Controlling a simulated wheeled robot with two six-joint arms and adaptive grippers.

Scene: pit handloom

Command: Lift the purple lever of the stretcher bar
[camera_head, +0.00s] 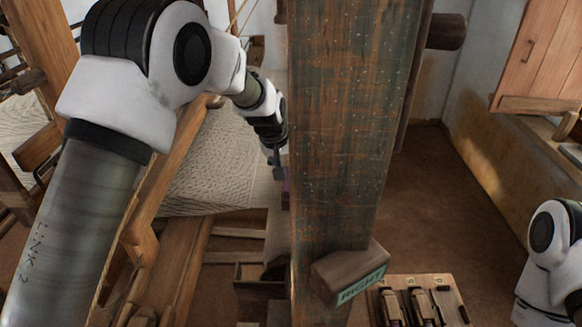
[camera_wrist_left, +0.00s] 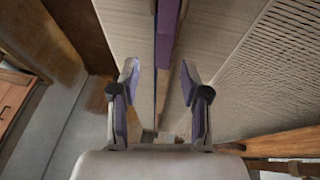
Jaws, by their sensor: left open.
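In the left wrist view a purple bar (camera_wrist_left: 168,22), which looks like the lever, runs down from the top edge, in line with the gap between the fingers. My left gripper (camera_wrist_left: 160,78) is open there, with one finger on each side of the gap and nothing held. Whether the fingers touch the lever cannot be told. The stretcher bar is mostly hidden by the post. My right gripper is out of view.
The thick wooden post (camera_head: 348,120) stands close to the right of my left gripper. Pale woven cloth (camera_head: 215,165) lies to its left. A block marked RIGHT (camera_head: 350,272) and a wooden tool rack (camera_head: 456,300) sit at lower right. Bare floor (camera_head: 430,200) lies beyond the post.

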